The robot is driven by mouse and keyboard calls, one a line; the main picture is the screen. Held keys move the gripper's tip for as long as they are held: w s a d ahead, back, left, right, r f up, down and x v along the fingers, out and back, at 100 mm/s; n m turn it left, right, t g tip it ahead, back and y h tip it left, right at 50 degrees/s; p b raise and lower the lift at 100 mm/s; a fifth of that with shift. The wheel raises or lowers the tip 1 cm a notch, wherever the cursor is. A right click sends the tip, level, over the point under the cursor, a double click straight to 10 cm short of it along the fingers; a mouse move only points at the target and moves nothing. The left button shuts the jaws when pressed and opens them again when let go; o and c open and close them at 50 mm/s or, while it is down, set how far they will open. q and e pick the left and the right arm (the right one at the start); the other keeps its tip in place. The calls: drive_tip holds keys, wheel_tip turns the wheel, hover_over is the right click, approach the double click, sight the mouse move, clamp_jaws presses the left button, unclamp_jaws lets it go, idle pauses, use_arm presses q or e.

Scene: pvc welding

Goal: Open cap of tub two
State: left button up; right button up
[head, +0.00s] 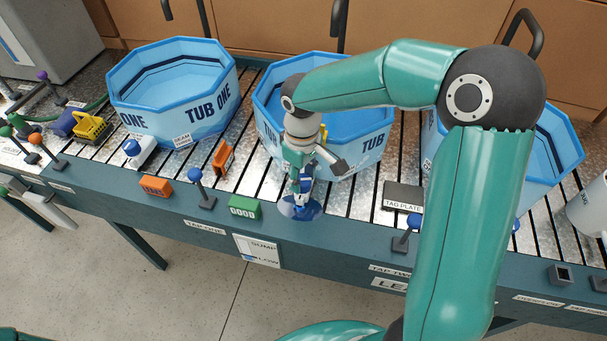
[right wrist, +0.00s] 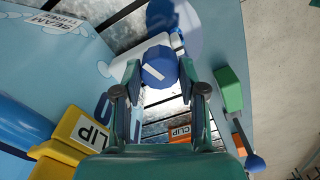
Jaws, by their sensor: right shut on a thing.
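Tub two (head: 340,128), a blue octagonal tub, stands in the middle of the slatted bench, partly hidden by my right arm. My right gripper (head: 298,203) points down at its front side. In the right wrist view, the right gripper (right wrist: 158,75) is shut on a round blue cap (right wrist: 158,66) with a white stripe. The cap sits against a white fitting (right wrist: 160,42) beside the tub's wall. Whether the cap is still attached to the fitting is unclear. In the head view the gripper mostly hides the cap. My left gripper is out of view.
Tub one (head: 175,90) stands left, another tub (head: 555,150) right. Near my right gripper are a green GOOD block (head: 244,208), a blue-knobbed lever (head: 197,177) and an orange clip (head: 223,158). A dark tag plate (head: 403,195) lies right. A yellow clip (right wrist: 80,132) is by the tub wall.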

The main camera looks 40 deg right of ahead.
sight(302, 179)
drive_tip(key=shift+w+r, duration=0.15)
drive_tip(key=shift+w, duration=0.05)
drive_tip(key=o, duration=1)
drive_tip(key=shift+o, duration=0.7)
drive_tip(key=shift+s, duration=0.1)
wheel_tip(302, 179, up, 12)
